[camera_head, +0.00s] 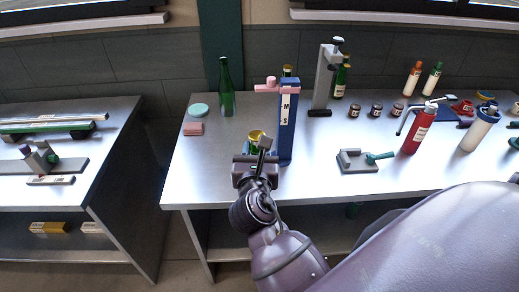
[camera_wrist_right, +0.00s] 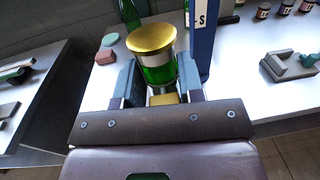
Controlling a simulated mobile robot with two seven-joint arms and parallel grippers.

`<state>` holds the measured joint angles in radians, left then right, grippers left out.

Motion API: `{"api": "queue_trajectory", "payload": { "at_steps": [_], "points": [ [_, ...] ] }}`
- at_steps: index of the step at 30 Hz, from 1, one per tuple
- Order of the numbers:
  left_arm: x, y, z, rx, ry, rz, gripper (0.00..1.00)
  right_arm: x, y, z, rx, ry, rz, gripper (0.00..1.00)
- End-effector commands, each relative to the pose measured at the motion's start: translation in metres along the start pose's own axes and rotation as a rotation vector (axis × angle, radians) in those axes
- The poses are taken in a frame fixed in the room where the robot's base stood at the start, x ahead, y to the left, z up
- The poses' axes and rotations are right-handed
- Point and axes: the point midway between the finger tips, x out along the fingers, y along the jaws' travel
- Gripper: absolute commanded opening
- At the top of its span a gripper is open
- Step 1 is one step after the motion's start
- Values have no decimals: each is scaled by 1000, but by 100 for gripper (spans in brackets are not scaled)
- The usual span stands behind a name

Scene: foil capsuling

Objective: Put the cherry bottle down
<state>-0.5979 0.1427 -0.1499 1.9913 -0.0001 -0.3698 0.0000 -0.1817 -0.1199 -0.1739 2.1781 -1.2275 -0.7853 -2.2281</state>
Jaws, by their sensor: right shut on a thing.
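The cherry bottle (camera_head: 257,135), green glass with a wide gold top and a pale label, is in my right gripper (camera_head: 259,165) near the table's front edge. In the right wrist view the bottle (camera_wrist_right: 156,67) is between the two fingers of my right gripper (camera_wrist_right: 158,88), which is shut on it. The bottle's base is hidden, so I cannot tell whether it touches the table. A tall blue stand (camera_head: 287,130) marked with letters and bearing a pink arm is just right of the bottle. My left gripper is not in view.
A plain green bottle (camera_head: 226,90), a teal disc (camera_head: 198,110) and a pink block (camera_head: 193,129) are at the back left. A grey press (camera_head: 325,75), small jars and a red bottle (camera_head: 418,130) are to the right. The table's left front (camera_head: 195,175) is bare.

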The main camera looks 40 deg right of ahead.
Motion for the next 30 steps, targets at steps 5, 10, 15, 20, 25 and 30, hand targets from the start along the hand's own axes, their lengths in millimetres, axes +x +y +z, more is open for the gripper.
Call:
{"api": "queue_trajectory", "payload": {
  "at_steps": [5, 10, 15, 20, 25, 30],
  "points": [
    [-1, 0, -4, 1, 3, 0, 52, 24, 0, 3, 0, -6, -1, 0],
    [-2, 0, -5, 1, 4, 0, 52, 56, 0, 3, 1, -6, -1, 0],
    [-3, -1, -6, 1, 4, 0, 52, 92, 1, 3, 1, -6, 1, 0],
    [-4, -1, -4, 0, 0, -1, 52, 126, 0, 4, 0, -6, 0, 0],
    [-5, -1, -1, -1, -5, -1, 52, 157, 0, 3, 0, -5, 0, 0],
    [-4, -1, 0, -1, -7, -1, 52, 174, 0, 3, 2, -3, 0, 0]
  ]
}}
